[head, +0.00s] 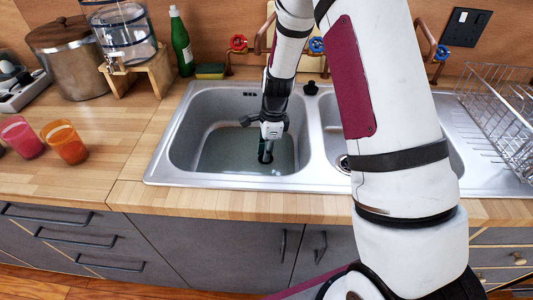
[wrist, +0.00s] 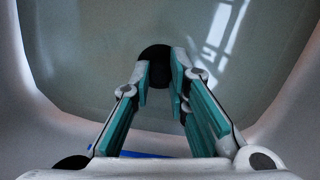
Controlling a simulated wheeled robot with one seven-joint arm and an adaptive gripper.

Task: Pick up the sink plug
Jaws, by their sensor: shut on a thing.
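The sink plug (wrist: 156,52) is a dark round thing at the upper middle of the wrist view. My gripper (wrist: 161,76) is shut on it, with the teal-lined fingertips on either side of it. In the head view my gripper (head: 265,150) points down into the left sink basin (head: 192,130), at the pale greenish water. There the plug cannot be told apart from the dark fingertips. Whether it is clear of the basin bottom cannot be told.
The right basin (head: 332,115) lies partly behind my arm. A small black knob-like thing (head: 311,88) stands on the back rim. A dish rack (head: 500,105) is at right.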

